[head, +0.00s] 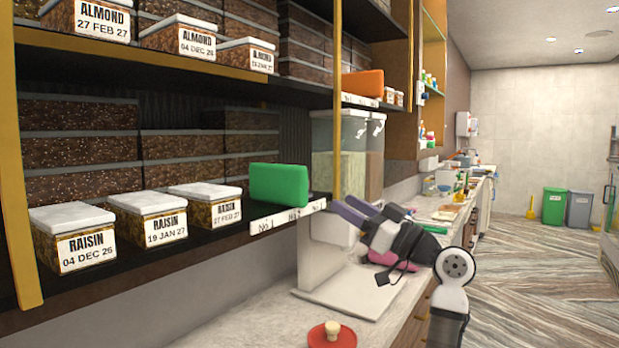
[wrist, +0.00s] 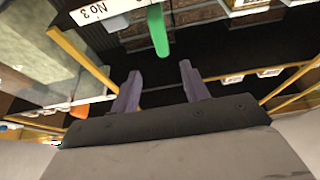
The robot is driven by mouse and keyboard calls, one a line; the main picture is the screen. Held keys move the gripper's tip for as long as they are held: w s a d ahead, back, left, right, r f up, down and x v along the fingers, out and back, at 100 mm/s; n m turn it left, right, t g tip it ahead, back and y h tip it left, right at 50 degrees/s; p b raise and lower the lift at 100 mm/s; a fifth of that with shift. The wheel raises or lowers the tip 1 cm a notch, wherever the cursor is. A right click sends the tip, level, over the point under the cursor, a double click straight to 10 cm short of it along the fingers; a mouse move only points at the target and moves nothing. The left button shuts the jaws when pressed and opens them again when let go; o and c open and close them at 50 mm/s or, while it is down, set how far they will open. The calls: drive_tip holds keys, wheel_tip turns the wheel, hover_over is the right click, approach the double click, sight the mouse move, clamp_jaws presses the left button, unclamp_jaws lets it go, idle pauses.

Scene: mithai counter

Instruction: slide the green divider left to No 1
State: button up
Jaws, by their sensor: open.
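The green divider (head: 279,185) stands upright on the lower shelf, right of the raisin boxes. Its front end is behind the label strip (head: 285,217), near the No 2 and No 3 marks; No 1 is at the strip's left end. My gripper (head: 346,208) is right of the divider, in front of the shelf, open and empty. In the wrist view, the divider (wrist: 157,32) shows beyond and between the purple fingers (wrist: 160,75), apart from both. The No 3 label (wrist: 80,12) appears upside down there.
Raisin boxes (head: 150,218) line the shelf to the left, with a bare stretch before the divider. A gold post (head: 337,100) stands right of the divider. An orange divider (head: 362,83) is on the upper shelf. A red dish (head: 332,336) lies on the counter below.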

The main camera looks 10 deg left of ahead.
sight(295, 175)
drive_tip(key=p+x, duration=0.2)
drive_tip(key=x, duration=0.4)
drive_tip(key=p+x, duration=0.3)
drive_tip(key=x, duration=0.3)
drive_tip(key=shift+s+a+r, duration=0.1)
drive_tip(key=shift+a+r, duration=0.15)
drive_tip(key=shift+a, duration=0.15)
drive_tip(key=shift+x, duration=0.75)
drive_tip(key=shift+f, duration=0.15)
drive_tip(key=shift+c, duration=0.2)
clamp_jaws()
